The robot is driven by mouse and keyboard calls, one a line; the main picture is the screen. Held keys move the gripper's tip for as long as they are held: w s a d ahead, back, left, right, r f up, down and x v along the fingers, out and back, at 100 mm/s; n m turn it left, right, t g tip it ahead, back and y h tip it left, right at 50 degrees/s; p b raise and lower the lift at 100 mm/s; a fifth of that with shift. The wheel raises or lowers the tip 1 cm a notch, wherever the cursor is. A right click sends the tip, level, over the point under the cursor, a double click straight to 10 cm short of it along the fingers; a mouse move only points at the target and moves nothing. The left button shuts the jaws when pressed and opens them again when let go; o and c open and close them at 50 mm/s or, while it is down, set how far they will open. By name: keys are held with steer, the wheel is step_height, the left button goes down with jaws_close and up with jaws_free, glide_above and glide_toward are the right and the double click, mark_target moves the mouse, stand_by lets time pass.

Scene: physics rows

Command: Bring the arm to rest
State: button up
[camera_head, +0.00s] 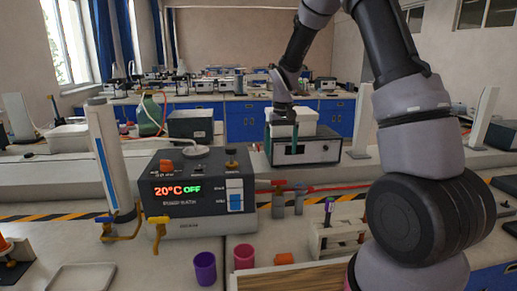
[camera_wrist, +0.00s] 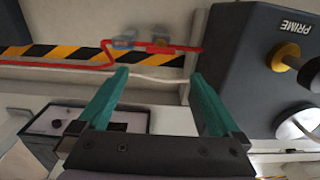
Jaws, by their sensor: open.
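My arm reaches up and over from the right side of the head view, with its forearm bent down toward the bench. My gripper (camera_head: 294,138) hangs in front of the dark instrument box with a white top (camera_head: 305,148). In the wrist view my gripper (camera_wrist: 159,76) shows two teal fingers spread wide apart, with nothing between them. The fingers are open above the bench and seem clear of any object.
A heater with a "20°C OFF" display (camera_head: 196,192) stands left of centre. A purple cup (camera_head: 205,268) and a pink cup (camera_head: 244,257) stand in front. A wooden rack (camera_head: 337,238) is to the right. Black-yellow tape (camera_wrist: 60,52) and a red cable (camera_wrist: 85,64) cross below the gripper.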

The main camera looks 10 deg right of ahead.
steer(key=s+d+r+m+t+y, duration=0.1)
steer(key=s+d+r+t, duration=0.1)
steer(key=s+r, duration=0.55)
steer(key=s+d+r+m+t, duration=0.15)
steer(key=s+r, duration=0.25)
steer(key=r, duration=0.6)
steer(key=s+d+r+m+t, duration=0.1)
steer(key=s+r, duration=0.2)
steer(key=s, duration=0.4)
steer(key=s+d+r+t+y, duration=0.1)
steer(key=s+r+t, duration=0.1)
steer(key=s, duration=0.6)
steer(key=shift+s+r+m, duration=0.3)
steer(key=shift+r+m, duration=0.05)
steer(key=shift+r, duration=0.1)
